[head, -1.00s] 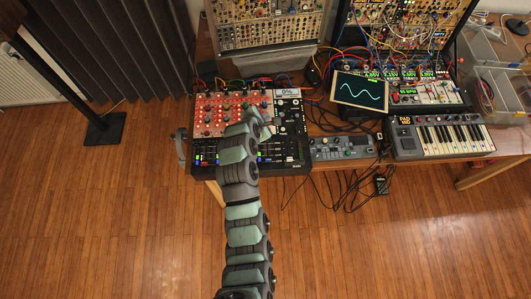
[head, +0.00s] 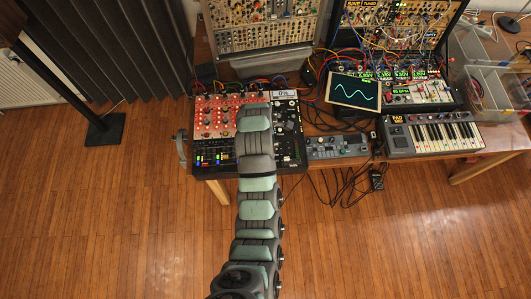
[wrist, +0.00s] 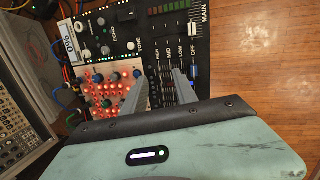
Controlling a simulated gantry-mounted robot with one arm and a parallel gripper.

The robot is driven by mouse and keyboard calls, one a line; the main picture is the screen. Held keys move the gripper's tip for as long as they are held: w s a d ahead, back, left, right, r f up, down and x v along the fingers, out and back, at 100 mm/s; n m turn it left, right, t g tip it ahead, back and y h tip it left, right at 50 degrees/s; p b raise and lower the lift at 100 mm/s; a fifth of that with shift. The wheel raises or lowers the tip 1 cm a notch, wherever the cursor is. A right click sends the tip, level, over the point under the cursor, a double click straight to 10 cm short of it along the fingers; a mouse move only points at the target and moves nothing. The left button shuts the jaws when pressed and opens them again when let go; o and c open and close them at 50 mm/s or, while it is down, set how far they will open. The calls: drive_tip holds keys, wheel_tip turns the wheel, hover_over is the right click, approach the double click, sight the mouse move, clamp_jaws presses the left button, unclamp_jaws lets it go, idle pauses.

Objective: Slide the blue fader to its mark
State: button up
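The mixer (head: 300,131) has a red knob panel (head: 212,119) and black fader strips. In the wrist view, a blue cap (wrist: 194,70), which looks like the blue fader, sits near the OFF label, just right of my right finger. Whether the finger touches it I cannot tell. My gripper (wrist: 160,73) is open over the fader strips, its two grey fingers apart with no cap clearly held between them. A small display (wrist: 70,42) seems to read 0%. In the head view my arm hides the gripper and part of the mixer. The fader's mark cannot be made out.
A small grey device (head: 338,146) and a keyboard (head: 432,136) stand right of the mixer. A tilted screen (head: 354,91) and cabled modular racks (head: 262,25) stand behind. Loose cables hang below the table.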

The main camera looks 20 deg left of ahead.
drive_tip(key=s+d+r+g+p, duration=0.1)
drive_tip(key=s+r+g, duration=0.2)
drive_tip(key=s, duration=0.1)
drive_tip(key=shift+m, duration=0.4)
drive_tip(key=f, duration=0.8)
drive_tip(key=shift+s+f, duration=0.3)
drive_tip(key=shift+s, duration=0.05)
drive_tip(key=shift+f, duration=1.15)
drive_tip(key=shift+c, duration=0.3)
clamp_jaws()
drive_tip(key=shift+w, duration=0.1)
